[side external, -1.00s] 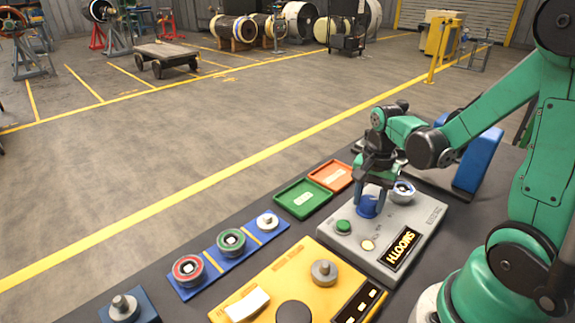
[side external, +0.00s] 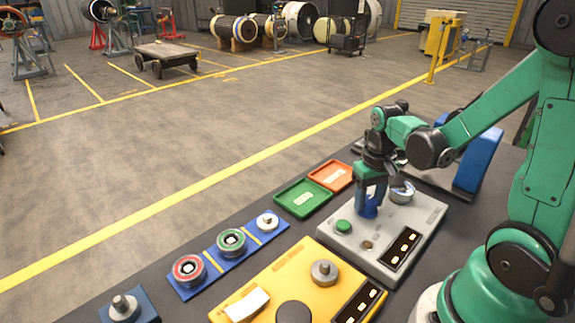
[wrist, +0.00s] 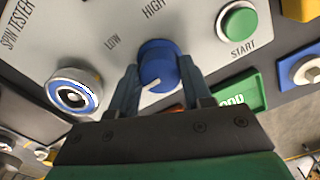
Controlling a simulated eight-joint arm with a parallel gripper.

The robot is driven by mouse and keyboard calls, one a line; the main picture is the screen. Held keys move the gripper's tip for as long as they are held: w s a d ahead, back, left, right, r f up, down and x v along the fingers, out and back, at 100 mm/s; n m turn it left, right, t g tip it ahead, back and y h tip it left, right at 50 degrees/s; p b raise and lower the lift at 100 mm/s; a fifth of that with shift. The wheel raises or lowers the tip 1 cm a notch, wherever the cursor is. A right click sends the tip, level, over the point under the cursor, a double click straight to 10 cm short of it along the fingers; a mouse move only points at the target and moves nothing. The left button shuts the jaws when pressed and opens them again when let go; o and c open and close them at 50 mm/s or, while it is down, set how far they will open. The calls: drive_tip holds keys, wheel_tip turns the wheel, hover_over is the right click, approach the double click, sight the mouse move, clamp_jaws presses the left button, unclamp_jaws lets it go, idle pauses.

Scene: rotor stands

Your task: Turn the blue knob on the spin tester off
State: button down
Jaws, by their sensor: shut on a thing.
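The spin tester (side external: 425,218) is a grey box on the dark bench. Its blue knob (wrist: 158,62) sits between the fingers of my gripper (wrist: 158,72), which is shut on it. The knob's white pointer line points toward the lower left in the wrist view, away from the printed LOW and HIGH; no OFF mark is visible. In the side view my gripper (side external: 370,200) reaches straight down onto the knob. The tester's display (side external: 402,248) shows only dashes, and its small round lamp (side external: 367,244) is dark.
A green START button (wrist: 238,22) and a blue-ringed rotor (wrist: 75,92) flank the knob. Green (side external: 301,198) and orange (side external: 333,175) trays lie behind. A yellow box (side external: 270,285) with a grey knob and a blue rack (side external: 212,262) of ringed parts stand to the left.

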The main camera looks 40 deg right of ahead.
sight(369, 199)
drive_tip(key=shift+n, duration=1.3)
drive_tip(key=shift+c, duration=1.9)
unclamp_jaws()
drive_tip(key=shift+r, duration=2.8)
drive_tip(key=w+a+r+n+t, duration=0.1)
drive_tip(key=a+r+t, duration=0.1)
drive_tip(key=a, duration=0.3)
drive_tip(key=w+a+r+n+t, duration=0.1)
drive_tip(key=a+r+t, duration=0.1)
drive_tip(key=a+t, duration=0.3)
drive_tip(key=shift+w+a+r, duration=0.15)
drive_tip(key=shift+w+a, duration=0.2)
drive_tip(key=shift+a, duration=0.25)
